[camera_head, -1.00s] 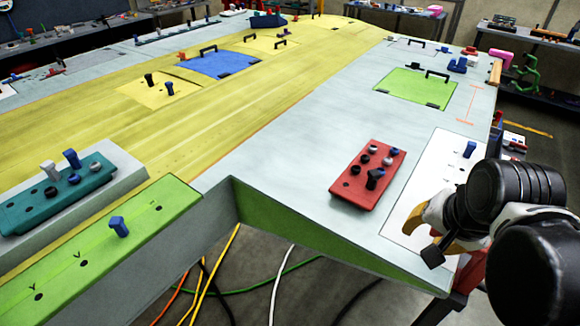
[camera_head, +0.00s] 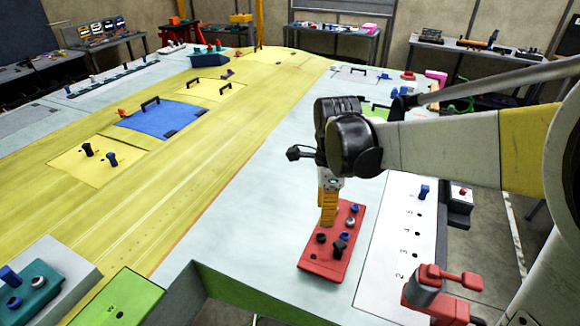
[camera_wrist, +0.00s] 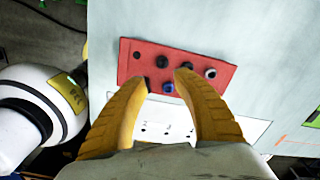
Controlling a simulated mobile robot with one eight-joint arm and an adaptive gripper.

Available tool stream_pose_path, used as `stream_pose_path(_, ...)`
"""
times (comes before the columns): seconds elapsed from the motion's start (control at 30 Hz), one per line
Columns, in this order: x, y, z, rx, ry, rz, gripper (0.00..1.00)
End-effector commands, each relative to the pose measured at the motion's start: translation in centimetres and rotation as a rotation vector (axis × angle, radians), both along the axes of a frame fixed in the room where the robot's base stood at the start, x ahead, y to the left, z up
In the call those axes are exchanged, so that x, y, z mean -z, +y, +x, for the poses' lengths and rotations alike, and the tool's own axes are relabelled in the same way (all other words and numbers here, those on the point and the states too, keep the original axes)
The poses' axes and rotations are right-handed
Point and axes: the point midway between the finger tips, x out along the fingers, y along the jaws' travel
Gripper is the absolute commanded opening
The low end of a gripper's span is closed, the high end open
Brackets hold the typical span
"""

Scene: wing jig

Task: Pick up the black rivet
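A red block (camera_head: 312,262) on the wing's pale surface holds several small rivets. A tall black rivet (camera_head: 340,247) stands upright towards its near end. In the wrist view the red block (camera_wrist: 225,80) lies beyond my fingers. Dark rivets show there, one of them black (camera_wrist: 162,62) near the middle, and a blue-topped one (camera_wrist: 168,88) between the fingers. My gripper (camera_head: 328,212) points down over the far part of the block. In the wrist view my gripper (camera_wrist: 160,80) is open, with nothing held. Its fingers hide part of the block, and fingertip height is unclear.
A white numbered plate (camera_head: 388,270) lies right of the block, with a blue rivet (camera_head: 424,192) standing in it. A red clamp-like tool (camera_head: 440,285) is at the near right. A teal block (camera_head: 40,300) is at the near left. Bare wing surface lies left of the red block.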

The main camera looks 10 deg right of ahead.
Motion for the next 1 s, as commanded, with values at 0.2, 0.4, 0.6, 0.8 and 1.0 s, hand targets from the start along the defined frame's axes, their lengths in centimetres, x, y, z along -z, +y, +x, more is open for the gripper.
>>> stream_pose_path(0.2, 1.9, 0.0, 0.5, 0.088, 0.030, 0.001, 0.35)
stream_pose_path(0.4, 5.1, 0.0, 0.5, 0.087, 0.028, 0.001, 0.35)
stream_pose_path(0.6, 6.8, -0.1, 0.4, 0.086, 0.028, 0.001, 0.35)
stream_pose_path(0.8, 9.9, -0.2, 0.2, 0.086, 0.028, 0.001, 0.35)
stream_pose_path(1.0, 10.9, -0.2, 0.2, 0.085, 0.027, 0.001, 0.35)
